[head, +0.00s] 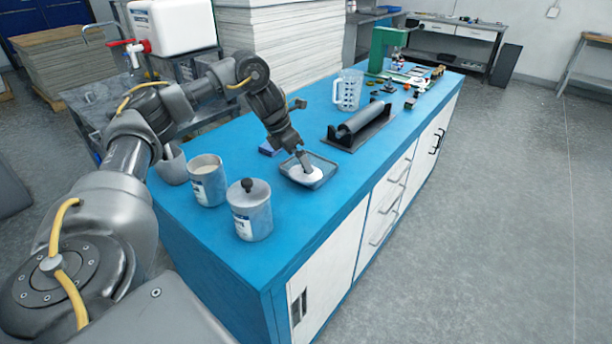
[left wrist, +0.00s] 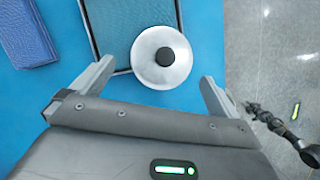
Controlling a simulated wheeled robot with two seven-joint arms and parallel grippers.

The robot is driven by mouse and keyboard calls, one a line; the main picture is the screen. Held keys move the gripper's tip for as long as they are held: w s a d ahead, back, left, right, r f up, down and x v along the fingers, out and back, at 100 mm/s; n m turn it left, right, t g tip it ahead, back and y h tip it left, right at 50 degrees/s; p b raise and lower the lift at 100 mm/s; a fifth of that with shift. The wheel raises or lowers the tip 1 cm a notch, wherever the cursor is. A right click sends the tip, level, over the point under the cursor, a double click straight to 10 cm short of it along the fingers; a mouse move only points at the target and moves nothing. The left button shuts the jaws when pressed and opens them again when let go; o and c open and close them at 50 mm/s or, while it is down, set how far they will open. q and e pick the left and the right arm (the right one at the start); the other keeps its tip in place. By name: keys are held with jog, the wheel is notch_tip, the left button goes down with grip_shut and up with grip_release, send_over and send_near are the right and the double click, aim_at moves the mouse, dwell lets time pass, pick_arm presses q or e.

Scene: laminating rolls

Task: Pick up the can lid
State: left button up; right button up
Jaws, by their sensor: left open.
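A round silvery lid with a black knob (left wrist: 164,57) lies over the near right part of a shallow dark tray. In the head view it shows as a white disc (head: 304,175) in the tray (head: 322,162). My left gripper (head: 305,166) is open just above the lid. In the left wrist view its fingertips (left wrist: 156,72) are apart, one on each side of the lid, and hold nothing. An open can with pale contents (head: 206,180) stands nearer me on the blue bench. Beside it, another can (head: 252,215) has its own knobbed lid on.
A blue block (left wrist: 27,35) lies left of the tray. Unclear dark jointed parts show at the left wrist view's lower right.

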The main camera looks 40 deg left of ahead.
pick_arm(q)
jog(key=shift+w+d+f, duration=0.1)
jog(key=shift+d+f, duration=0.15)
jog(key=shift+f, duration=0.15)
jog(key=p+x, duration=0.1)
jog(key=x, duration=0.3)
jog(key=shift+d+f, duration=0.1)
jog(key=shift+f, duration=0.1)
jog(key=c, duration=0.7)
